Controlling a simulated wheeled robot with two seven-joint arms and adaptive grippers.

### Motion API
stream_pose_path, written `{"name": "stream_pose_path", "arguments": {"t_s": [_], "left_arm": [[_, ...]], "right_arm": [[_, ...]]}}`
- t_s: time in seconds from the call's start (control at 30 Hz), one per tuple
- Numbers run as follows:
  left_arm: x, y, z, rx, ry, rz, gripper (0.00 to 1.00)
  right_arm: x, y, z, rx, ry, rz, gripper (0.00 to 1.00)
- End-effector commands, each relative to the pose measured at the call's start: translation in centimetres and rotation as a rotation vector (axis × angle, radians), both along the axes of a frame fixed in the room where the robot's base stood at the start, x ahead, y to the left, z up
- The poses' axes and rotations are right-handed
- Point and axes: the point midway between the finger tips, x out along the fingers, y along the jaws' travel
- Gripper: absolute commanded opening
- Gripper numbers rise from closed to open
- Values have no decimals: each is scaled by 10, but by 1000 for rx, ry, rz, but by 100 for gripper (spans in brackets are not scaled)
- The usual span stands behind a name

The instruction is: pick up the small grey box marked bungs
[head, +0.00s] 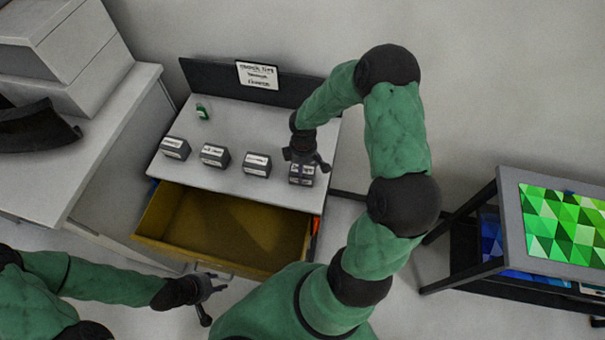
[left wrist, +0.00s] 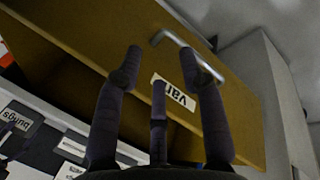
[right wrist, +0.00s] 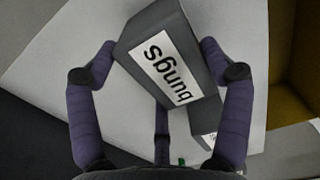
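The small grey box marked bungs (right wrist: 165,60) fills the middle of the right wrist view, tilted between the two fingers. In the head view the box (head: 302,175) is the rightmost of the row on the white worktop. My right gripper (head: 305,160) is above it, with fingers spread wide on either side. The fingertips are close to its sides; firm contact does not show. The bungs label (left wrist: 16,121) also shows at the left edge of the left wrist view. My left gripper (head: 212,288) is open and empty, in front of the drawer.
Other labelled grey boxes (head: 214,155) stand to the left in the row; one (right wrist: 203,122) shows partly behind the bungs box. A green item (head: 203,112) lies behind. A yellow-brown drawer (head: 225,228) is open below. A dark back panel (head: 215,79) bears a sign (head: 258,75).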

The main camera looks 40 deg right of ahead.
Motion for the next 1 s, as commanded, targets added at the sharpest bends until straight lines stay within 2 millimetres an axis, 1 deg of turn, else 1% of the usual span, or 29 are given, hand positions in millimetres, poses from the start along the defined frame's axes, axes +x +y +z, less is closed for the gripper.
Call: {"name": "stream_pose_path", "arguments": {"t_s": [0.37,0.47,0.57,0.7,0.77,1.0], "left_arm": [[0,0,0,0,0,0,40],[0,0,0,0,0,0,40],[0,0,0,0,0,0,40],[0,0,0,0,0,0,40],[0,0,0,0,0,0,40],[0,0,0,0,0,0,40]], "right_arm": [[-1,0,1,0,1,0,40],[0,0,5,0,1,0,40],[0,0,14,-1,-1,0,40],[1,1,35,-1,-3,1,40],[-1,11,44,-1,-2,4,40],[-8,56,96,0,-6,6,40]]}}
